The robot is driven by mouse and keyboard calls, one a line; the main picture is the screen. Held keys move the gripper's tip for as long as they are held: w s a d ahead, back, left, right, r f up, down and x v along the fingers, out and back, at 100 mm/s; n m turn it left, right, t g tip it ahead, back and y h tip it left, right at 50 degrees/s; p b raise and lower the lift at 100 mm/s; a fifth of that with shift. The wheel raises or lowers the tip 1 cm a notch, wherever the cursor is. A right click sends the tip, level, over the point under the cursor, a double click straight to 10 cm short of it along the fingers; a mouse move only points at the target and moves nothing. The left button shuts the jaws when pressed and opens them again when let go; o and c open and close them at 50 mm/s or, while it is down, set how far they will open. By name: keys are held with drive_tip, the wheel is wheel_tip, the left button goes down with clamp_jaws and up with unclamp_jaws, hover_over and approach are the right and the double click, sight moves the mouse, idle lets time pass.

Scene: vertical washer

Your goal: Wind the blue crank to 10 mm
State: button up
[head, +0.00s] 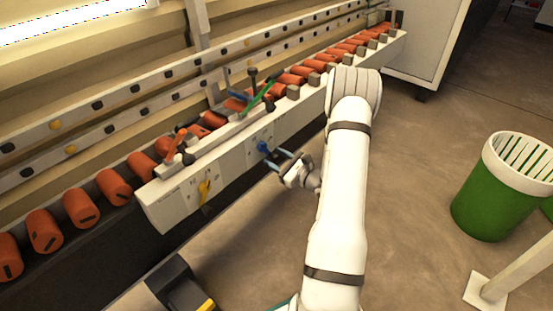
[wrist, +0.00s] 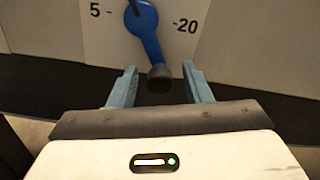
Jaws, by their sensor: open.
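The blue crank (head: 263,147) is on the pale front panel of the machine in the head view. In the wrist view the blue crank (wrist: 146,38) points down and slightly right from its hub, ending in a dark knob (wrist: 160,78). The dial mark "5" (wrist: 94,11) is left of the hub and "20" (wrist: 186,25) is right of it; no 10 mm mark shows. My gripper (head: 286,158) is open in front of the crank. In the wrist view, the fingers of my gripper (wrist: 159,72) stand on either side of the knob, with gaps showing on both sides.
A yellow handle (head: 204,188) is on the same panel to the left. A green bin (head: 490,195) stands on the floor at right. Open floor lies before the panel.

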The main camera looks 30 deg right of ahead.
drive_tip(key=p+v, duration=0.2)
drive_tip(key=v, duration=0.5)
drive_tip(key=shift+s+d, duration=0.15)
drive_tip(key=shift+s, duration=0.2)
drive_tip(key=s+a+r+n+g+y+p, duration=0.25)
drive_tip(key=a+r+n+g+p, duration=0.35)
drive_tip(key=a+r, duration=0.45)
drive_tip(key=s+a+r+n+g+y+p, duration=0.2)
drive_tip(key=a+r+n+g+y+p, duration=0.35)
drive_tip(key=r, duration=0.75)
drive_tip(key=s+a+r+n+g+h+p, duration=0.6)
drive_tip(key=s+a+r+n+p, duration=0.35)
drive_tip(key=r, duration=0.35)
drive_tip(key=s+d+r+n+t+h+p, duration=0.1)
drive_tip(key=s+d+r+n+h+p, duration=0.1)
drive_tip(key=r, duration=0.6)
drive_tip(key=s+d+r+n+t+h+p, duration=0.2)
drive_tip(key=s+r+n+h+p, duration=0.2)
drive_tip(key=r+p, duration=0.5)
drive_tip(key=n+h, duration=0.1)
drive_tip(key=h, duration=0.1)
drive_tip(key=shift+s+n+h, duration=0.25)
drive_tip(key=shift+n+h, duration=0.05)
drive_tip(key=shift+h, duration=0.1)
